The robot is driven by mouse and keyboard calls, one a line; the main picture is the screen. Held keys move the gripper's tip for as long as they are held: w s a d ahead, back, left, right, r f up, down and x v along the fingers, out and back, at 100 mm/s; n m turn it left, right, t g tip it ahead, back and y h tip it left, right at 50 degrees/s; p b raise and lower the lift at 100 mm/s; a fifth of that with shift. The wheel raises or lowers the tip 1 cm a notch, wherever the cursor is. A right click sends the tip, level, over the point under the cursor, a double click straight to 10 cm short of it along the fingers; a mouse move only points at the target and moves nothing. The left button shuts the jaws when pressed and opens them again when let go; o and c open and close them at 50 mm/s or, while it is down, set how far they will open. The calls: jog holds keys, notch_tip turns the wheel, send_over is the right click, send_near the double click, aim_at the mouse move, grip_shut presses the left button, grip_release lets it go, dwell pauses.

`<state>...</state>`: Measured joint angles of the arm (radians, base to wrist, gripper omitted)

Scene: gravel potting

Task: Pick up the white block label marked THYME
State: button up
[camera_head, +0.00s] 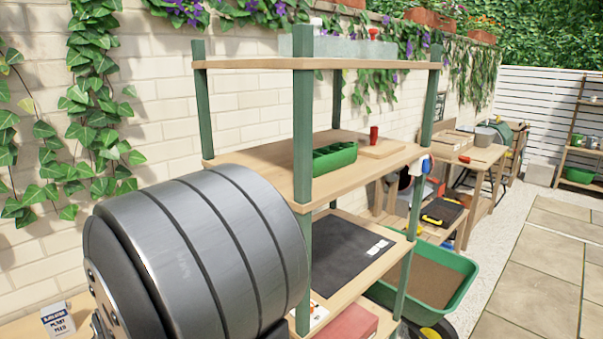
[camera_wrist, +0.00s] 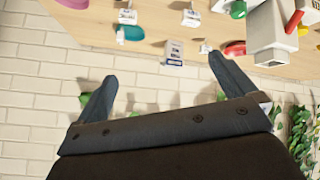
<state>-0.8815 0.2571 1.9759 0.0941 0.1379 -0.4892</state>
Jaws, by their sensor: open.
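My gripper (camera_wrist: 164,68) is open in the wrist view, its two dark fingers wide apart with nothing between them. Several white pieces that could be block labels lie on a wooden surface in the wrist view. They include a lettered grey-white one (camera_wrist: 174,52) beyond the fingers, one at the upper left (camera_wrist: 127,17) and one at the upper middle (camera_wrist: 191,18). The lettering is too small to read, so I cannot tell which is marked THYME. In the head view my arm hides much of the lower left.
A green-posted shelf (camera_head: 303,130) stands close to my arm, with a green tray (camera_head: 334,157) on its middle board. The dark mat (camera_head: 335,250) below bears small white pieces. A lettered box (camera_head: 58,320) stands at the lower left. A brick wall (camera_head: 160,120) runs behind.

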dwell(0.3)
jog(key=c, duration=0.8)
jog(key=shift+c, duration=0.2)
jog(key=w+a+m+g+h, duration=0.2)
jog(key=w+a+g+h, duration=0.15)
jog(key=w, duration=0.45)
jog(key=w+a+m+g+h, duration=0.2)
jog(key=w+a+h, duration=0.25)
jog(key=w, duration=0.35)
jog(key=shift+y, duration=0.5)
jog(key=f, duration=1.2)
jog(key=shift+s+f, duration=0.2)
jog(key=shift+f, duration=0.05)
jog(key=shift+w+d+f, duration=0.1)
jog(key=shift+f, duration=1.25)
jog(key=shift+w+d+f, duration=0.1)
jog(key=shift+f, duration=1.25)
jog(key=shift+c, duration=0.4)
